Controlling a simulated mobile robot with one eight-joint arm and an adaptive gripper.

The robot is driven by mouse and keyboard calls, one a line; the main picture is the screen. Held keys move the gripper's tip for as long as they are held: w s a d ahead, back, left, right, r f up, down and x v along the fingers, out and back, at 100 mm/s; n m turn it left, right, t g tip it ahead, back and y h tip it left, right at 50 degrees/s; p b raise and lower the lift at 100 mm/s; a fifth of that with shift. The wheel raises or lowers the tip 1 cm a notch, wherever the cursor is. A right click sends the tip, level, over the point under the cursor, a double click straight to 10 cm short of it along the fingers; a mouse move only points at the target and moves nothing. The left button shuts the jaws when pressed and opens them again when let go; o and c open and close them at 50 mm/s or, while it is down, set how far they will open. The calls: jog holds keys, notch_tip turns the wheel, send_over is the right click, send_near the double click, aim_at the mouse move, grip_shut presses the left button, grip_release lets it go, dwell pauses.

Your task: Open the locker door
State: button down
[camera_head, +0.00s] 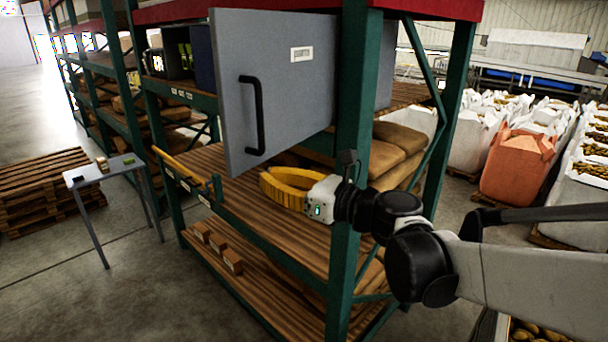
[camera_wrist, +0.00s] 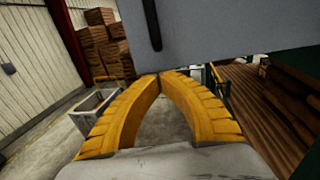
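The locker door (camera_head: 285,85) is a grey-blue panel with a black vertical bar handle (camera_head: 252,115) near its left edge and a white label. It appears to stand out at an angle from the shelf front, its left edge nearer the camera, so it looks ajar. My gripper (camera_head: 265,180) has yellow fingers and is below the door, lower and right of the handle and apart from it. In the wrist view the curved fingers (camera_wrist: 161,76) meet at the tips with nothing between them. The door (camera_wrist: 230,30) and handle (camera_wrist: 152,24) show above them.
A green rack post (camera_head: 350,180) stands close behind my gripper. Wooden shelves (camera_head: 290,225) hold sacks (camera_head: 400,140) and small boxes (camera_head: 218,243). A small table (camera_head: 105,172) and pallets stand left. Filled bulk bags (camera_head: 515,165) are at right.

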aim_at(247, 170)
jog(key=shift+p+x, duration=0.4)
jog(key=shift+x, duration=1.85)
